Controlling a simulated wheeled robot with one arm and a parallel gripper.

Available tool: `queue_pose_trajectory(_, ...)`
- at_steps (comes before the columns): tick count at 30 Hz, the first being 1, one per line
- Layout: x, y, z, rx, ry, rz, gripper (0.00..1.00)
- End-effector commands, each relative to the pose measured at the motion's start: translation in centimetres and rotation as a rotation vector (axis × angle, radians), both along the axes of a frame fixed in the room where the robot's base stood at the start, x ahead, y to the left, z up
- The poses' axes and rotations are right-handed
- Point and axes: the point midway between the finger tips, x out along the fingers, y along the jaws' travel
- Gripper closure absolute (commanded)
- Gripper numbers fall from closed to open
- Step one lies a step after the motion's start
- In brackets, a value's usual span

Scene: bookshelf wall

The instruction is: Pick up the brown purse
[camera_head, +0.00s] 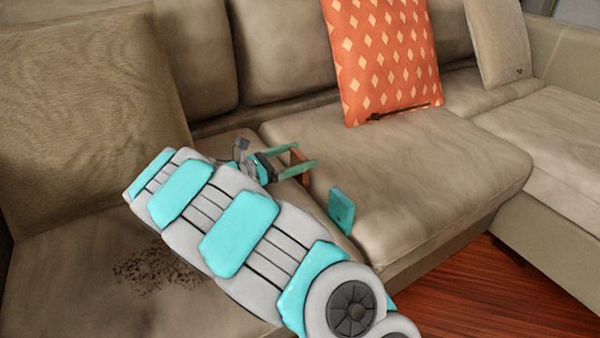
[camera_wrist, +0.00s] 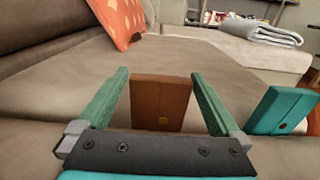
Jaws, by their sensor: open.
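The brown purse (camera_wrist: 160,102) stands upright on the sofa seat, with a small round gold clasp on its face. In the wrist view it is between the two green fingers of my gripper (camera_wrist: 160,100), with a gap visible at its left side. In the head view only a small brown part of the purse (camera_head: 300,170) shows between the fingers of my gripper (camera_head: 303,158). My gripper is open around the purse. My arm hides part of the seat in front of it.
A teal purse (camera_head: 341,209) stands close by at the seat's front edge; it also shows in the wrist view (camera_wrist: 283,110). An orange patterned cushion (camera_head: 382,60) leans on the backrest. A beige cushion (camera_head: 497,40) is farther right. The seat between is clear.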

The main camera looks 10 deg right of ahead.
Motion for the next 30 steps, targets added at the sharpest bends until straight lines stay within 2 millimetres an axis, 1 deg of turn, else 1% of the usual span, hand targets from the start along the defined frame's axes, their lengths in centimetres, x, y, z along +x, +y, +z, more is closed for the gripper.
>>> queue_pose_trajectory(1,0.2,-1.0,-0.3,0.0,0.001,-0.004,0.0)
queue_pose_trajectory(3,0.4,-1.9,-0.3,-0.001,0.002,-0.004,0.0)
queue_pose_trajectory(7,0.9,-3.2,-0.1,-0.002,0.0,-0.004,0.0)
queue_pose_trajectory(10,1.0,-3.6,0.0,-0.002,0.0,-0.002,0.0)
queue_pose_trajectory(16,1.0,-3.6,0.0,-0.001,0.0,-0.002,0.0)
queue_pose_trajectory(30,1.0,-3.5,0.0,-0.001,0.0,-0.001,0.53)
